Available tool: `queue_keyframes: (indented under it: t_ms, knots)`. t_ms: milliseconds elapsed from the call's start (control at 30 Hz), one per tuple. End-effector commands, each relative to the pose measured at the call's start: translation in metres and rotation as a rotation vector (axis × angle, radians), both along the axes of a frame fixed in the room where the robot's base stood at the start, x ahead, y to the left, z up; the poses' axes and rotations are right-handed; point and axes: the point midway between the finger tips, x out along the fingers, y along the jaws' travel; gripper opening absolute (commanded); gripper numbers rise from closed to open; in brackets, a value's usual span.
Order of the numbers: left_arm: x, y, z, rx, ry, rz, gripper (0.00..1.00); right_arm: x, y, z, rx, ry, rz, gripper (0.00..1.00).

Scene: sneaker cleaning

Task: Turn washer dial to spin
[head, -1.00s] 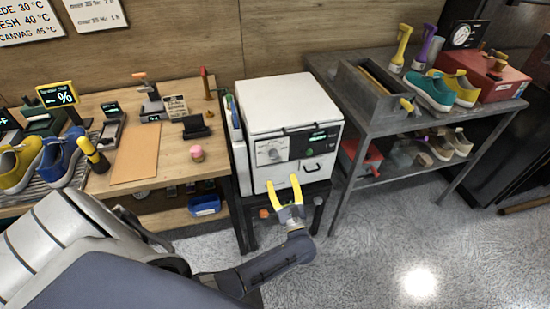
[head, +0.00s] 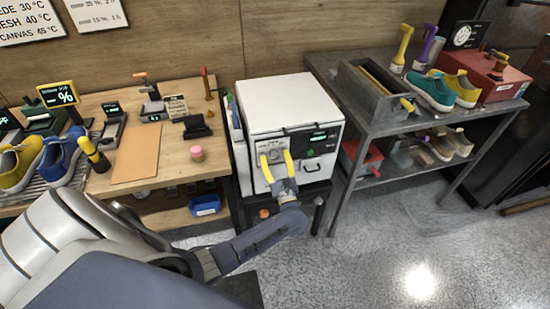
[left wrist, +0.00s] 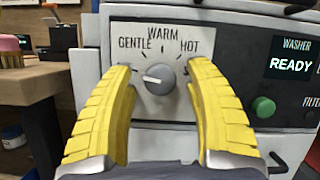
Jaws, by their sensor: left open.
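The white washer (head: 287,104) stands on a dark stand in the middle of the head view. Its grey dial (left wrist: 159,79) shows in the left wrist view, with a white pointer aimed left, below the word GENTLE. The labels read GENTLE, WARM and HOT; I see no spin label. The display (left wrist: 292,63) reads WASHER READY. My left gripper (head: 275,154) is open in front of the dial. In the left wrist view its yellow fingers (left wrist: 160,68) stand on either side of the dial, apparently not pressed against it. My right gripper is not in view.
A green button (left wrist: 263,107) sits right of the dial, beside the right finger. A wooden bench (head: 180,150) with tools and sneakers is at left. A grey metal table (head: 372,121) with sneakers and brushes is at right.

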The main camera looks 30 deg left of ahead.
Motion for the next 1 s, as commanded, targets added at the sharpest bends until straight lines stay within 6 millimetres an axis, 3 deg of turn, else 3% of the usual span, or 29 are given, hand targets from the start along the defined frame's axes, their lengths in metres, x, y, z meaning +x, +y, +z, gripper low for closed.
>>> queue_keyframes:
  t_ms: [133, 600, 1000]
  knots:
    - [0.0000, 0.0000, 0.0000, 0.000, 0.000, 0.000, 0.53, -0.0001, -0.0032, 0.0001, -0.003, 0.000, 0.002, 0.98]
    - [-0.0002, -0.0002, -0.0001, 0.000, 0.000, 0.000, 0.00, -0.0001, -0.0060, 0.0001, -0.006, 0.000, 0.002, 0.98]
    - [-0.0009, 0.0005, -0.0003, 0.050, 0.053, -0.001, 0.00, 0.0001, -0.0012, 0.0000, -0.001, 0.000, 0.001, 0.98]
